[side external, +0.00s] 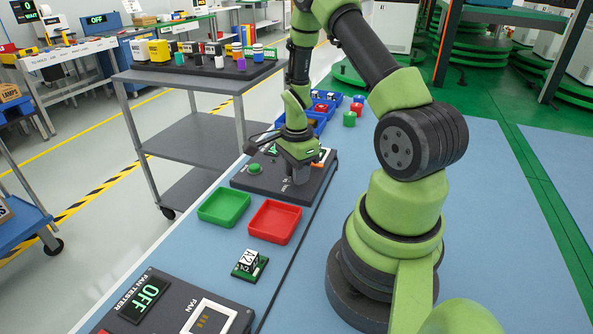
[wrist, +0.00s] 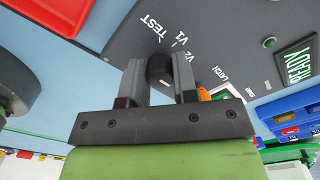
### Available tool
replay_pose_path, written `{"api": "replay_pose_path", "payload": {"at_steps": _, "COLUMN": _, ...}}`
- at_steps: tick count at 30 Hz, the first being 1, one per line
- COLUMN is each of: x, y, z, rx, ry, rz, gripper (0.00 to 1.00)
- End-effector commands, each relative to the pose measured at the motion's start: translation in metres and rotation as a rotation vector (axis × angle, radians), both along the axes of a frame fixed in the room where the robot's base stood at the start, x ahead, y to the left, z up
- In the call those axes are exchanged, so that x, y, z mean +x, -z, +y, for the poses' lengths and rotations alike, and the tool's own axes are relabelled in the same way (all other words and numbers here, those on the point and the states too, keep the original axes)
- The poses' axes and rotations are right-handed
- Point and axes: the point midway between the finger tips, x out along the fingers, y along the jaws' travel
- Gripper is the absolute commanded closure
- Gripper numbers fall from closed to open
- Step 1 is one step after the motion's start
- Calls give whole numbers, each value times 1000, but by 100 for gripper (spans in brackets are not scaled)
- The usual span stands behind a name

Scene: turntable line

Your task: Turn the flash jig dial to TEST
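The flash jig (side external: 268,181) is a dark panel on the blue bench in the side view, and its face (wrist: 215,40) fills the top of the wrist view. Its black round dial (wrist: 159,68) lies beside the white labels TEST, V1 and V2. My gripper (wrist: 159,78) points down at the panel, one finger on each side of the dial, and appears shut on it. The dial's pointer mark is not clear to me. In the side view my gripper (side external: 297,178) hides the dial. A READY display (wrist: 297,62) glows green near the LATCH label.
A green tray (side external: 224,208) and a red tray (side external: 274,222) stand in front of the jig. A small board (side external: 249,265) lies nearer, before the fan tester (side external: 165,305), which reads OFF. Blue bins (side external: 318,121) stand behind. A grey cart (side external: 190,80) is at the left.

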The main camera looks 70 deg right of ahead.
Motion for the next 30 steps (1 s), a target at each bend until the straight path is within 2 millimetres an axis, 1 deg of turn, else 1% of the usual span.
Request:
{"api": "replay_pose_path", "payload": {"at_steps": 8, "x": 0, "y": 0, "z": 0, "rx": -1, "ry": -18, "rz": -1, "gripper": 96}}
{"api": "replay_pose_path", "payload": {"at_steps": 14, "x": 0, "y": 0, "z": 0, "rx": 0, "ry": -99, "rz": -1, "gripper": 96}}
{"api": "replay_pose_path", "payload": {"at_steps": 20, "x": 0, "y": 0, "z": 0, "rx": 1, "ry": -251, "rz": 0, "gripper": 96}}
{"api": "replay_pose_path", "payload": {"at_steps": 30, "x": -1, "y": -1, "z": 0, "rx": 0, "ry": -572, "rz": -1, "gripper": 96}}
